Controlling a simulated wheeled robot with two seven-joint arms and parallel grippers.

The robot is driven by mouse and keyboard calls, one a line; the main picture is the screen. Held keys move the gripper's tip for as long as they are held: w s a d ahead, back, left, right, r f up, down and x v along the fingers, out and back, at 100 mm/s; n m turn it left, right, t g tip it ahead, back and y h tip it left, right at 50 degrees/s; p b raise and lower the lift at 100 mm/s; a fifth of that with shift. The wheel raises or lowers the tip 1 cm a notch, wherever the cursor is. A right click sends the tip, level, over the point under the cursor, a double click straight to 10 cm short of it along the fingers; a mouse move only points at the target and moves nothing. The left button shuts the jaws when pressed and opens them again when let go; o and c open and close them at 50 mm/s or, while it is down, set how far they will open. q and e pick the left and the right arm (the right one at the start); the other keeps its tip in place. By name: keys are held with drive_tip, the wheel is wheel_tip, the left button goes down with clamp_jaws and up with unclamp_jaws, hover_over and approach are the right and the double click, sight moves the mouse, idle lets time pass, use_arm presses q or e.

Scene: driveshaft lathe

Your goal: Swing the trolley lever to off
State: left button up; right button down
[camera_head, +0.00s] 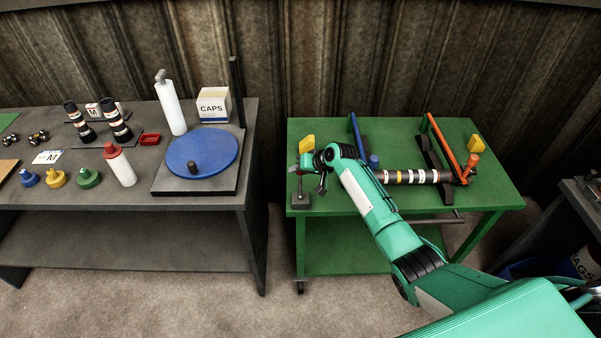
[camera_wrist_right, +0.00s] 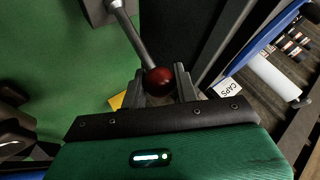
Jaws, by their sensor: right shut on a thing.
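The green trolley (camera_head: 340,258) stands right of centre in the head view. The trolley lever is a grey rod (camera_wrist_right: 128,28) with a dark red ball knob (camera_wrist_right: 159,81) in the right wrist view. In the head view its dark post (camera_head: 300,199) rises at the trolley's left front corner. My right gripper (camera_head: 309,173) is at that corner; in the right wrist view its two fingers (camera_wrist_right: 160,84) are shut around the knob. The gripper and arm partly hide the lever in the head view. I see no on or off marking. My left gripper is not in view.
On the trolley, a banded dark shaft (camera_head: 415,177) lies beside a blue bar (camera_head: 357,137) and an orange bar (camera_head: 441,143). A grey bench (camera_head: 240,187) stands to the left with a blue turntable (camera_head: 215,153), bottles and a CAPS box (camera_head: 213,105). A gap separates bench and trolley.

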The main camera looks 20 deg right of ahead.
drive_tip(key=shift+w+d+f+g, duration=0.1)
drive_tip(key=shift+w+f+g, duration=0.05)
drive_tip(key=shift+w+g, duration=0.2)
drive_tip(key=shift+w+d+f+b, duration=0.1)
drive_tip(key=shift+w+f+b, duration=0.1)
drive_tip(key=shift+w+b, duration=0.25)
drive_tip(key=shift+f, duration=0.1)
drive_tip(key=c, duration=1.1)
unclamp_jaws()
drive_tip(key=shift+w+f, duration=0.1)
drive_tip(key=b+v, duration=0.2)
drive_tip(key=v, duration=1.2)
drive_tip(key=shift+f, duration=0.15)
